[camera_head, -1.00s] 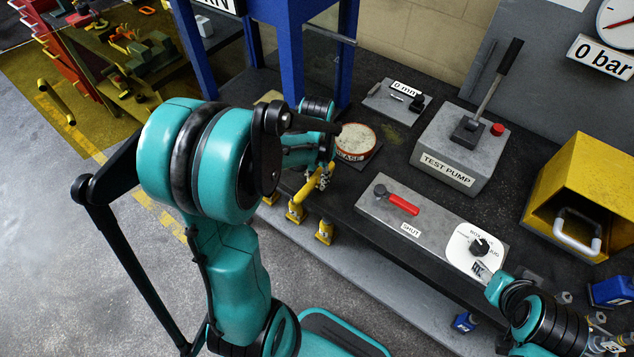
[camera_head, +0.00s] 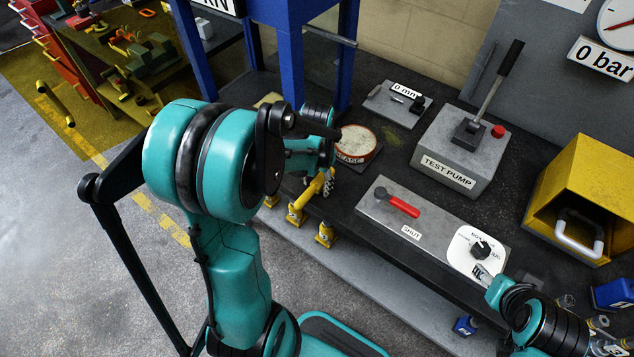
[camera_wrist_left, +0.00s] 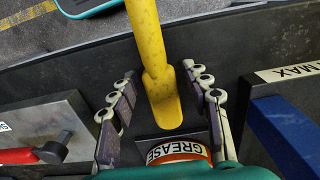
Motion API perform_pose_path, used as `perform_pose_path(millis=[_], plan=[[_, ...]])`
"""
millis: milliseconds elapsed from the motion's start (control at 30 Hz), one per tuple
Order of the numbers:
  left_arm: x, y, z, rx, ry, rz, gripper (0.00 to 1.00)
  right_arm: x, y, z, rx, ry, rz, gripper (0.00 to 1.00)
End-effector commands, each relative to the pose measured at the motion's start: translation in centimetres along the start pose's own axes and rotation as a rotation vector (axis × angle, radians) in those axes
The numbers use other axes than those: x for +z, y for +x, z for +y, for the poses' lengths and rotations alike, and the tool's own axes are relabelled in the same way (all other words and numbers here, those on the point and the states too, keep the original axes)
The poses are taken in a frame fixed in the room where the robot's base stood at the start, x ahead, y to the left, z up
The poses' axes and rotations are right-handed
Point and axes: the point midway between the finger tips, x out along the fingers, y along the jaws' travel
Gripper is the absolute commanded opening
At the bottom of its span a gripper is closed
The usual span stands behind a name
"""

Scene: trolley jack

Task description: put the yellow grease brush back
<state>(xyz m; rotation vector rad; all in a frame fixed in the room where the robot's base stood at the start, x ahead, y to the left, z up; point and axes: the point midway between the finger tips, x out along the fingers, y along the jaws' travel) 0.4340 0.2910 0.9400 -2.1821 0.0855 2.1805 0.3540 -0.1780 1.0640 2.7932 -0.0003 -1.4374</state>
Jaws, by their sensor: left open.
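The yellow grease brush (camera_head: 309,192) lies at the bench's front edge, its handle slanting down to the left in the head view. In the left wrist view the brush (camera_wrist_left: 158,75) runs between my left gripper's fingers, its broad end towards the grease tin. My left gripper (camera_head: 327,185) is open around it, with gaps on both sides in the wrist view (camera_wrist_left: 163,112). The round grease tin (camera_head: 356,142) stands just behind the gripper; its labelled rim (camera_wrist_left: 178,150) shows in the wrist view. My right gripper (camera_head: 606,346) is at the bottom right corner, partly cut off.
A grey valve box with a red lever (camera_head: 403,206) lies right of the gripper. The test pump (camera_head: 460,150) and a yellow box (camera_head: 585,195) stand further right. The blue press frame (camera_head: 290,40) rises behind. Yellow fittings (camera_head: 325,234) hang along the bench front.

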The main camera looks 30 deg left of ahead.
Motion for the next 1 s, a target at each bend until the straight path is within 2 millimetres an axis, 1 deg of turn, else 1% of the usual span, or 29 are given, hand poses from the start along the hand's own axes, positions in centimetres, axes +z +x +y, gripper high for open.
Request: perform_pose_path(millis=[33,167,300,400,500,667,767,867,1000], plan=[[0.0,-1.0,0.0,0.000,0.000,0.000,0.48,-0.3,-0.4,0.0,0.000,0.000,0.000,0.52],[0.1,-3.8,0.0,0.000,0.000,0.000,0.48,-0.9,-1.2,0.0,0.000,0.000,0.000,0.52],[0.0,-7.0,0.0,0.000,0.000,0.000,0.48,-1.5,-2.0,0.0,0.000,0.000,0.000,0.52],[0.0,-9.0,0.0,0.000,0.000,0.000,0.48,-1.8,-2.5,0.0,0.000,0.000,0.000,0.52],[0.0,-10.4,0.0,0.000,0.000,0.000,0.48,-2.0,-2.8,0.0,0.000,0.000,0.000,0.52],[0.1,-11.7,0.2,-0.002,0.000,0.005,0.48,-2.1,-3.0,0.0,0.000,0.000,0.000,0.52],[0.5,-12.6,1.1,-0.013,-0.004,0.039,0.48,-2.1,-3.0,0.0,0.000,0.000,0.000,0.52],[1.5,-13.8,3.0,-0.034,-0.010,0.115,0.48,-2.1,-3.0,0.0,0.000,0.000,0.000,0.52],[3.4,-15.3,6.3,-0.058,-0.029,0.275,0.48,-2.1,-3.0,0.0,0.000,0.000,0.000,0.52]])
